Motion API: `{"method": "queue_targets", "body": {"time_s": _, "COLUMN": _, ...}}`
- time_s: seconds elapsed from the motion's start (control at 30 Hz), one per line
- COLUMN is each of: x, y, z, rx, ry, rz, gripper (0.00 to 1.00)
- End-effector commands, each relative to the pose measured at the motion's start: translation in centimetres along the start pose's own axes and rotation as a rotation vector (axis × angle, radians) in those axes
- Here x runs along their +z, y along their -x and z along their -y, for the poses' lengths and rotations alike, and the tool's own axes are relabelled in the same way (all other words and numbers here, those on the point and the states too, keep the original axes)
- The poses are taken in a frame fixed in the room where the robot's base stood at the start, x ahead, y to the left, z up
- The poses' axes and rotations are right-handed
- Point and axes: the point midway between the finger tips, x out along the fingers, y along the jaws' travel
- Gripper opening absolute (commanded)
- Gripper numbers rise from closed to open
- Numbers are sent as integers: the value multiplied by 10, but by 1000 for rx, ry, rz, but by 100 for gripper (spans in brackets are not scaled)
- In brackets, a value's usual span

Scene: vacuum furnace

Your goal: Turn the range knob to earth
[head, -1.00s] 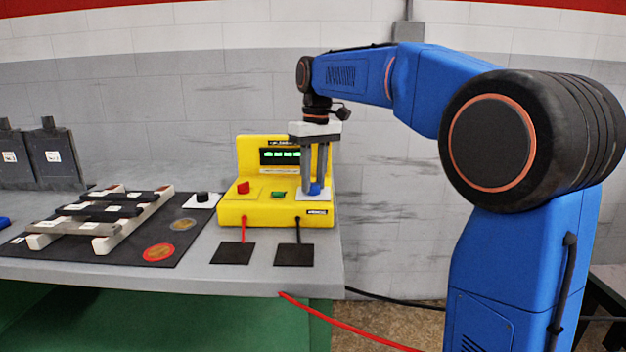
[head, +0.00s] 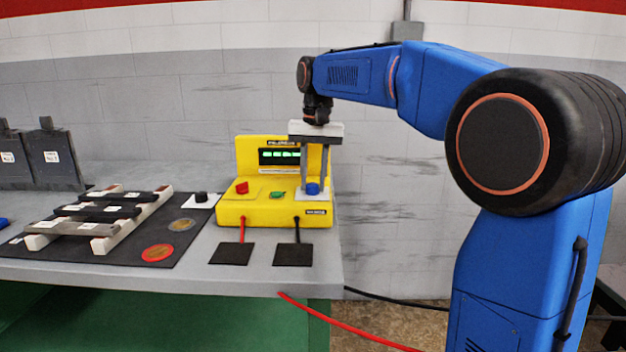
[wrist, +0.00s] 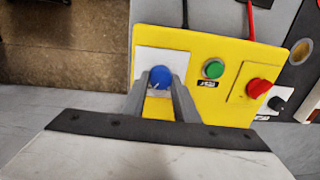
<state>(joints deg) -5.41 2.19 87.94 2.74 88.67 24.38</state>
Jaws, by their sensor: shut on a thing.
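A yellow meter box (head: 265,207) with a lit green display (head: 280,156) stands at the right end of the bench. A blue knob (head: 313,188) sits on a white plate at the box's right side; it also shows in the wrist view (wrist: 160,76). My gripper (head: 312,182) points straight down over it, and its two grey fingers are shut on the blue knob. In the wrist view the fingers flank the knob on both sides. The knob's markings are too small to read. A red knob (head: 242,187) and a green button (head: 278,194) are left of it.
A black knob on a white plate (head: 202,201) lies left of the box. A rack with dark bars (head: 110,211) stands on a black mat. Two black pads (head: 294,254) with leads lie in front. Dark blocks (head: 52,158) stand far left.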

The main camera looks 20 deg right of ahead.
Motion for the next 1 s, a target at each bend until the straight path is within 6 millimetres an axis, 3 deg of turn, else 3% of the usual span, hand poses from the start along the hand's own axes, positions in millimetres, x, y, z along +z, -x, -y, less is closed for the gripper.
{"method": "queue_targets", "body": {"time_s": 0.5, "x": 0, "y": 1, "z": 0, "rx": -1, "ry": -21, "rz": -3, "gripper": 5}}
{"method": "queue_targets", "body": {"time_s": 0.53, "x": 0, "y": 1, "z": 0, "rx": -1, "ry": -21, "rz": -3, "gripper": 30}}
{"method": "queue_targets", "body": {"time_s": 0.6, "x": 0, "y": 1, "z": 0, "rx": -1, "ry": -20, "rz": -3, "gripper": 46}}
{"method": "queue_targets", "body": {"time_s": 1.0, "x": 0, "y": 5, "z": 0, "rx": -1, "ry": -20, "rz": -3, "gripper": 46}}
